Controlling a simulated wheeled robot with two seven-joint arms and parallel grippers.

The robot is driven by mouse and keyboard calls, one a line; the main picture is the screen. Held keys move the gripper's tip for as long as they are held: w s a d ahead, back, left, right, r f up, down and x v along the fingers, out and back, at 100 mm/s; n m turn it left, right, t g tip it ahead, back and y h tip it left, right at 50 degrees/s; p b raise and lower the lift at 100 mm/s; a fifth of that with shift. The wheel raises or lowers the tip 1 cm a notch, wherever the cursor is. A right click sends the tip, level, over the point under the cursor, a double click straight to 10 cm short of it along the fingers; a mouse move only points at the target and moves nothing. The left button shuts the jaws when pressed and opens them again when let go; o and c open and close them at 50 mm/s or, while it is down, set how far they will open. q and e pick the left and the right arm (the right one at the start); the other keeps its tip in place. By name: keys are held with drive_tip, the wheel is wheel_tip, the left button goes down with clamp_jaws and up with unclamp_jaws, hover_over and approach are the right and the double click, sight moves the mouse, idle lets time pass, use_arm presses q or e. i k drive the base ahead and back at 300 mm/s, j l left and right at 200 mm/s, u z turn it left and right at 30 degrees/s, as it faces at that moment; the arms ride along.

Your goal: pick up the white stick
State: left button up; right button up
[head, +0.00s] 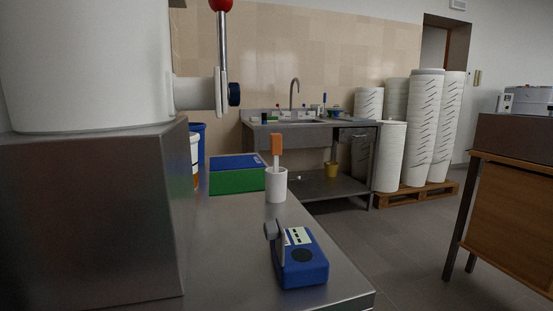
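I cannot clearly make out a separate white stick in the head view. A white cylindrical cup (276,187) stands on the steel counter (232,262). An upright tool with an orange handle (276,146) sticks out of the cup, with a short pale shaft just above the rim; its lower end is hidden inside. A blue handheld device (303,272) with a pale label and a grey part on its left side lies near the counter's front right corner. Neither of my grippers is in view.
A large white tank (85,65) with a valve and red-knobbed lever (222,35) sits on a steel block (95,215) at left. A blue-and-green box (237,181) lies behind the cup. A sink table (300,134) and stacked white tubs (426,125) stand beyond open floor.

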sight(275, 139)
drive_tip(key=k+l, duration=0.1)
drive_tip(key=l, duration=0.2)
drive_tip(key=k+l, duration=0.1)
drive_tip(key=l, duration=0.5)
drive_tip(key=l+u, duration=1.3)
drive_tip(key=u, duration=0.2)
